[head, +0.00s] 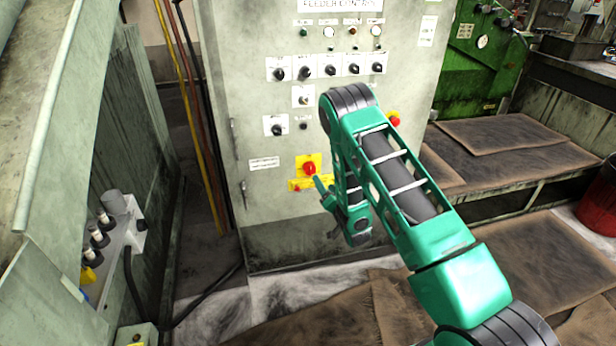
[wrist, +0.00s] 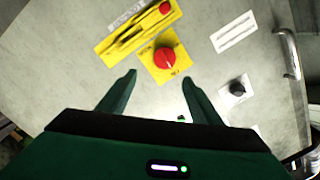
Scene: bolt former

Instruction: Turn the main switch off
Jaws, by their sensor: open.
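The main switch is most likely the red rotary knob (head: 309,168) on a square yellow plate, low on the grey feeder control cabinet. It also shows in the wrist view as a red knob (wrist: 167,58). My gripper (wrist: 159,77) is open and empty, its two fingers pointing at the cabinet face. The knob appears just beyond the fingertips, roughly between their lines, and I see no contact. In the head view a green finger (head: 321,189) shows just below and right of the knob; the rest of the gripper is partly hidden by my arm.
A long yellow plate (head: 298,185) with a red part sits beside the switch; it also shows in the wrist view (wrist: 138,32). Several black selector knobs (head: 331,71) are higher up. A red button (head: 393,119) is at the right. A metal handle (wrist: 288,53) stands out from the cabinet.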

